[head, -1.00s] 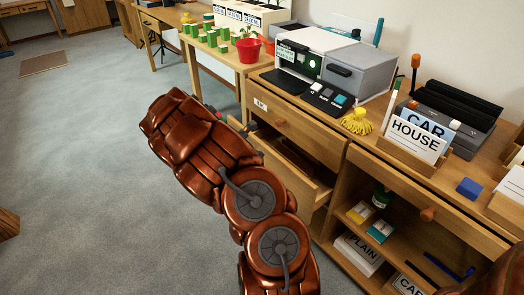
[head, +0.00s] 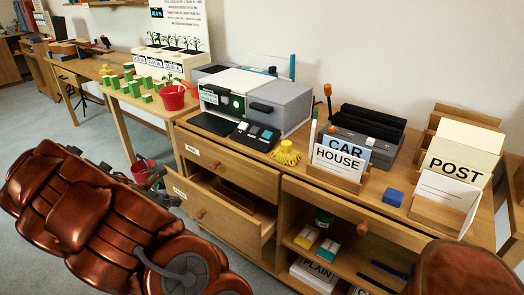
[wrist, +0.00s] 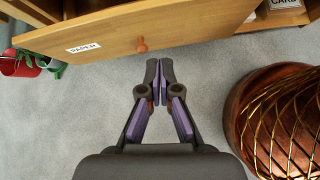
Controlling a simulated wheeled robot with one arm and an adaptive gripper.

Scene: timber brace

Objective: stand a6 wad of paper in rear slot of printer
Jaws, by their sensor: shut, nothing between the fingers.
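The printer (head: 283,100), grey and white with a green-lit panel, stands on the cabinet top in the head view. Its rear slot cannot be made out clearly. No A6 wad of paper can be identified. A drawer (head: 210,213) below the printer is pulled open, with a brown divider or box inside; its contents are mostly hidden. In the wrist view its front (wrist: 190,30) carries a PAPER label and a round wooden knob (wrist: 141,44). My gripper (wrist: 159,65) is shut and empty, over the floor, just short of the drawer front and slightly right of the knob.
On the cabinet top are a dark keypad panel (head: 255,136), a yellow tassel (head: 286,153), a CAR/HOUSE card holder (head: 338,160), a blue block (head: 393,197) and a POST rack (head: 460,150). A red bucket (head: 143,168) stands left of the drawer. Open shelves lie right of it.

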